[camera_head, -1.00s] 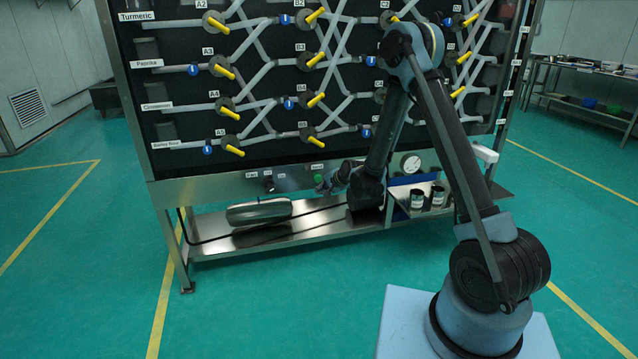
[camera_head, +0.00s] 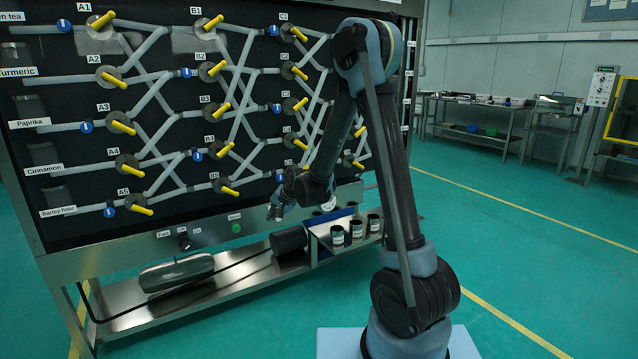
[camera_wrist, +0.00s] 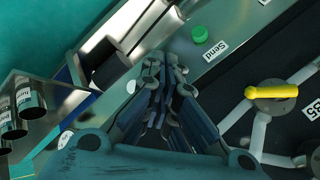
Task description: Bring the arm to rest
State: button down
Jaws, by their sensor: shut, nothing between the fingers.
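My arm rises from its pale blue base at the right of the head view and bends over at the top. Its forearm reaches down and left toward the front of the sieve rig. My gripper (camera_head: 276,211) hangs in front of the rig's lower steel panel, apart from it. In the wrist view my gripper (camera_wrist: 166,88) has its fingers together with nothing between them. The green Send button (camera_head: 236,228) is to the left of the gripper in the head view. It also shows in the wrist view (camera_wrist: 200,33), beyond the fingertips.
The rig's black board (camera_head: 60,100) carries pipes and yellow valve handles close behind my arm. Dark cups (camera_head: 356,229) stand on a side shelf below the gripper. A steel cylinder (camera_head: 176,272) lies on the lower shelf. Green floor (camera_head: 520,235) to the right is free.

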jog(key=s+d+r+n+h, duration=0.1)
jog(key=s+d+r, duration=0.2)
jog(key=s+d, duration=0.35)
jog(key=s+d+r+g+h, duration=0.1)
jog(key=s+d+r, duration=0.25)
jog(key=d, duration=0.55)
jog(key=s+d+r+n+h, duration=0.1)
jog(key=s+d+r, duration=0.35)
jog(key=d, duration=0.35)
jog(key=s+d+f+h, duration=0.1)
jog(key=s+d, duration=0.3)
jog(key=s, duration=0.4)
jog(key=s+d+f+n+g+h, duration=0.1)
jog(key=s+d+f, duration=0.1)
jog(key=s+d, duration=0.3)
jog(key=s+d+f+g+h, duration=0.1)
jog(key=s+d, duration=0.4)
jog(key=s, duration=0.5)
jog(key=shift+s+f+n, duration=0.3)
jog(key=shift+s+f, duration=0.05)
jog(key=shift+f, duration=0.2)
jog(key=shift+w+f+g, duration=0.2)
jog(key=shift+w+g, duration=0.1)
jog(key=shift+w, duration=0.2)
